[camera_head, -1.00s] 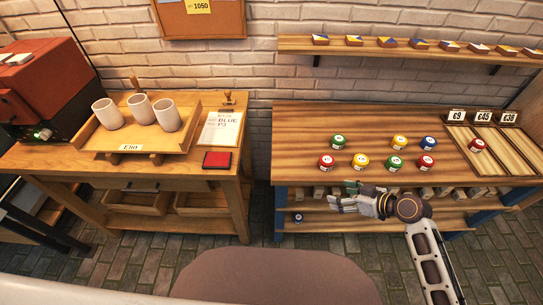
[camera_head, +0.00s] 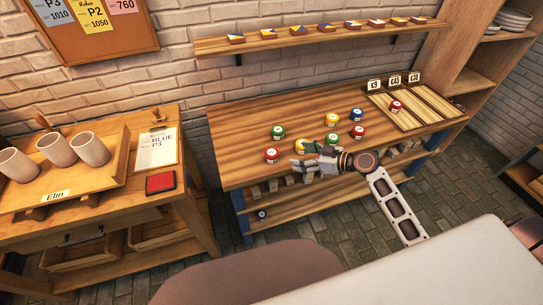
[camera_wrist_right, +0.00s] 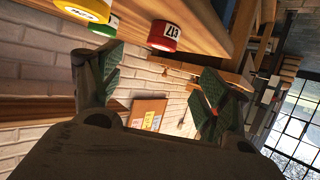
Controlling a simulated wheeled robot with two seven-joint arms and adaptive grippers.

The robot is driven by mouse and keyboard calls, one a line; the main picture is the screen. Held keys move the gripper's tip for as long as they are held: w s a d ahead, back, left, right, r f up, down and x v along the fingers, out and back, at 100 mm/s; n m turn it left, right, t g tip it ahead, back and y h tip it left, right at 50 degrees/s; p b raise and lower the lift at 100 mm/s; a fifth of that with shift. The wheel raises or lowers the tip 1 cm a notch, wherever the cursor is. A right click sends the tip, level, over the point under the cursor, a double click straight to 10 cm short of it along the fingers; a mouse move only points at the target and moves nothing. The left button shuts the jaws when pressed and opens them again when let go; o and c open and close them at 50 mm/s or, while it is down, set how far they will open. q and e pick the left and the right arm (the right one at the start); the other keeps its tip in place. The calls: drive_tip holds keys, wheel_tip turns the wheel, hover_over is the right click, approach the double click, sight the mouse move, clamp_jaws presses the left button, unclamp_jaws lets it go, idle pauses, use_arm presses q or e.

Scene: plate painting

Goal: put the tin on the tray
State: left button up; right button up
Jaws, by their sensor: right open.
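Several tins with coloured bands stand on the wooden table (camera_head: 240,110): green (camera_head: 278,131), red (camera_head: 271,155), yellow (camera_head: 332,119), blue (camera_head: 356,114) and another red (camera_head: 358,131) among them. One red tin (camera_head: 396,106) stands on the slatted wooden tray (camera_head: 427,108), apparently in its left section. My right gripper (camera_head: 303,164) is open and empty at the table's front edge, partly covering a yellow tin (camera_head: 300,145). My left gripper is out of view.
Price cards (camera_head: 395,80) stand behind the tray. A wall shelf (camera_head: 300,41) with small painted blocks hangs above. On the left bench, a wooden tray (camera_head: 75,190) labelled Elin holds three cups (camera_head: 91,149), near a red pad (camera_head: 160,183). The table's left end is clear.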

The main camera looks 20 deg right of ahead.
drive_tip(key=shift+w+a, duration=0.1)
approach(273, 152)
drive_tip(key=shift+p+x, duration=0.45)
drive_tip(key=shift+x, duration=2.1)
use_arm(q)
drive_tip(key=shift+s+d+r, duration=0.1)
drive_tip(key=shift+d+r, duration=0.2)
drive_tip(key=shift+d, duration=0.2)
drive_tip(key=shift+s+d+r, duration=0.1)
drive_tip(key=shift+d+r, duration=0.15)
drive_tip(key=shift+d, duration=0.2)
use_arm(e)
drive_tip(key=shift+a, duration=0.15)
drive_tip(key=shift+a, duration=0.1)
